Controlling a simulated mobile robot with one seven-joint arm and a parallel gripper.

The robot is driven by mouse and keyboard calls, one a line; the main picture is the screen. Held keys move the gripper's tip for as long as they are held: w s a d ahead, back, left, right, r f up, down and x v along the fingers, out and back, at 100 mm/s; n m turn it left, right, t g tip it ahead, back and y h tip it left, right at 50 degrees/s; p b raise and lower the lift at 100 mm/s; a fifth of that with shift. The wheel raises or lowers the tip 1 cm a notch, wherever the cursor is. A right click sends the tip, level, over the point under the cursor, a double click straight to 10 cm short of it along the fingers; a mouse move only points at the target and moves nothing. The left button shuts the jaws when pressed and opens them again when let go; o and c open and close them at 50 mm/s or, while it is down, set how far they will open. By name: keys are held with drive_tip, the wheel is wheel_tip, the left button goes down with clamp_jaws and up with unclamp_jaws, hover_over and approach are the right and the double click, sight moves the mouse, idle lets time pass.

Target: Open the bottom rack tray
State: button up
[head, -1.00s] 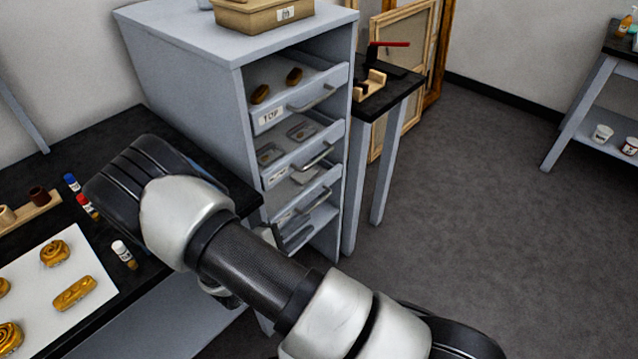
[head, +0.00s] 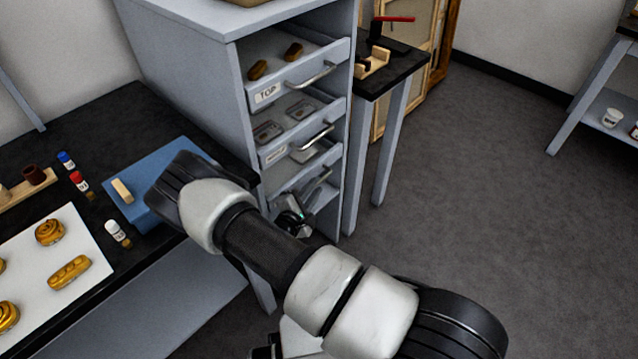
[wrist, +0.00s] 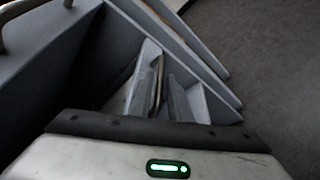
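The grey rack (head: 190,62) stands beside the bench. Its top tray (head: 300,80) and middle tray (head: 300,140) have bar handles. The bottom tray (head: 290,186) is below them, partly hidden by my gripper and arm. My gripper (head: 296,218), with a small green light, is low at the rack's front, close to the bottom tray. In the wrist view, grey panels of the rack (wrist: 120,60) lie ahead of the gripper housing.
A small black-topped table (head: 400,68) stands right of the rack. The floor (head: 500,190) at right is clear.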

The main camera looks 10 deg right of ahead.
drive_tip(key=shift+b+x, duration=0.3)
drive_tip(key=shift+x, duration=1.95)
drive_tip(key=shift+c, duration=0.3)
clamp_jaws()
